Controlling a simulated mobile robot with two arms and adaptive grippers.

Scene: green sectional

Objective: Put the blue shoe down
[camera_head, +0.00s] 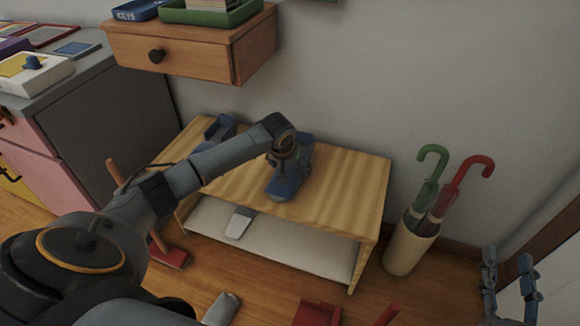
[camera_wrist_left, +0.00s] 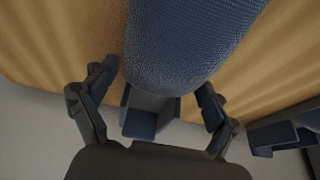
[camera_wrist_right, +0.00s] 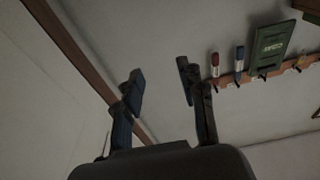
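The blue shoe (camera_head: 288,180) is on the wooden bench top (camera_head: 345,180), toe toward the bench's front edge. My left gripper (camera_head: 285,148) is over its rear part. In the left wrist view the blue shoe (camera_wrist_left: 190,45) fills the upper middle, and the fingers of my left gripper (camera_wrist_left: 155,85) stand wide apart on either side of it. They look open; any contact is hard to see. A second blue shoe (camera_head: 220,130) is at the bench's left back, partly behind my arm. My right gripper (camera_head: 508,275) is open and empty at the lower right.
A holder (camera_head: 408,250) with a green and a red umbrella stands right of the bench. A wooden drawer (camera_head: 180,55) juts from the wall above. A grey shoe (camera_head: 240,222) is on the lower shelf. The bench top's right end is clear.

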